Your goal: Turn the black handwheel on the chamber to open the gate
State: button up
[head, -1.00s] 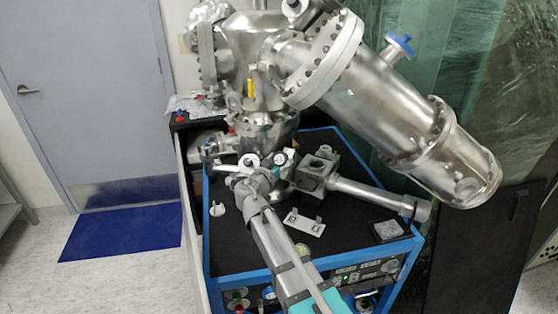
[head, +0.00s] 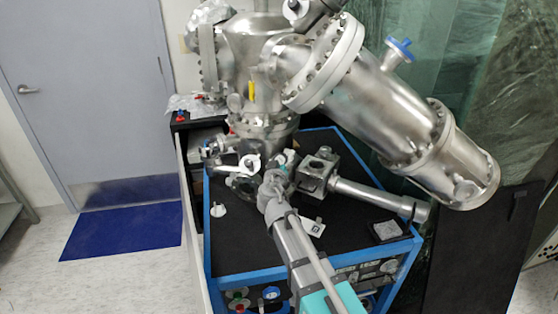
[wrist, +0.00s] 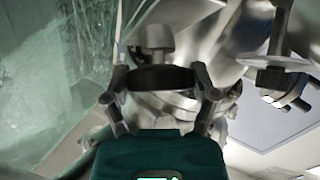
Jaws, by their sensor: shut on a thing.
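The black handwheel (wrist: 163,78) is in the middle of the wrist view, seen edge-on, with a grey hub and metal behind it. My gripper (wrist: 158,84) is shut on the handwheel, with one finger at each side of its rim. In the head view my arm reaches from the bottom toward the foot of the metal chamber (head: 265,60). There the handwheel and my fingers cannot be made out behind my own wrist. I cannot tell from these views how far the gate is open.
A metal tube with a square block (head: 318,172) lies right of my wrist, above the blue-framed cart's black top (head: 240,245). A large metal cylinder (head: 385,105) hangs at upper right.

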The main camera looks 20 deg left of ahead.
jog(key=shift+r+n+y, duration=0.1)
jog(key=shift+n+y, duration=0.5)
jog(key=shift+n, duration=0.3)
jog(key=shift+n+g+y+p, duration=0.7)
jog(key=shift+n+g, duration=0.1)
jog(key=shift+n, duration=0.45)
jog(key=shift+n+g+y+p, duration=0.7)
jog(key=shift+n+g, duration=0.1)
jog(key=shift+n, duration=0.45)
jog(key=shift+n+g+y+p, duration=0.6)
jog(key=shift+n+g+p, duration=1.1)
jog(key=shift+n, duration=0.8)
jog(key=shift+n+g+p, duration=0.55)
jog(key=shift+n+g, duration=0.05)
jog(key=n+g+h+p, duration=0.1)
jog(key=n+g+p, duration=0.3)
jog(key=n, duration=0.1)
jog(key=shift+a+p, duration=0.1)
jog(key=shift+p, duration=0.2)
jog(key=shift+n+g+h+p, duration=0.6)
jog(key=shift+n+g+p, duration=0.2)
jog(key=shift+n, duration=0.3)
jog(key=shift+s+f+n+g+h+p, duration=0.15)
jog(key=shift+f+n+g+h+p, duration=0.1)
jog(key=shift+n+g+h+p, duration=0.4)
jog(key=shift+n, duration=0.25)
